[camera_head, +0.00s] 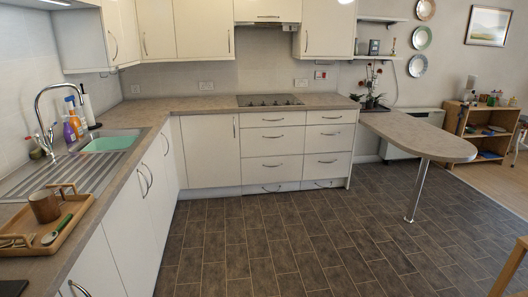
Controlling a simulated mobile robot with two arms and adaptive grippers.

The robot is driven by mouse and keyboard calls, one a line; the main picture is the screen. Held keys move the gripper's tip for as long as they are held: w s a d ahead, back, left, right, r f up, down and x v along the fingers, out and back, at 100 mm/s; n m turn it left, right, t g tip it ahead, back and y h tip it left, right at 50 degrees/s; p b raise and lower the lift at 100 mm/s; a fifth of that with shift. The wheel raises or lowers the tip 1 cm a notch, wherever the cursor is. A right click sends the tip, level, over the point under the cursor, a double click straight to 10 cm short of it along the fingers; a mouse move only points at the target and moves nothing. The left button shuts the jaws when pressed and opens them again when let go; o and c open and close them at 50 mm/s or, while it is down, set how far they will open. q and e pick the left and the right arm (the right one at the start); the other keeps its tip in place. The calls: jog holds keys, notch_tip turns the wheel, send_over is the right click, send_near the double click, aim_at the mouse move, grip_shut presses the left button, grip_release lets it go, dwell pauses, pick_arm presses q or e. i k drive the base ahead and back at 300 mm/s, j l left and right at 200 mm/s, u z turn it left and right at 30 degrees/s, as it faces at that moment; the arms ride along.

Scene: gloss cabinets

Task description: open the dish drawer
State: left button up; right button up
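White drawers with curved metal handles stand in two columns under the counter at the back. The left column has a top drawer (272,119), a second drawer (285,143) and a deeper third drawer (270,173). The right column has a similar top drawer (330,116), second drawer (325,140) and third drawer (322,170). Low fronts with handles show beneath them near the floor. All of these fronts look shut. I cannot tell which one is the dish drawer. Neither of my grippers is in view.
The tiled floor (290,245) before the drawers is clear. A left counter holds a wooden tray (75,209) with a mug, and a sink (108,142). A rounded peninsula (420,137) on a metal leg (417,190) stands right. A wooden chair part (512,265) shows lower right.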

aim_at(282, 168)
jog(key=i, duration=2.2)
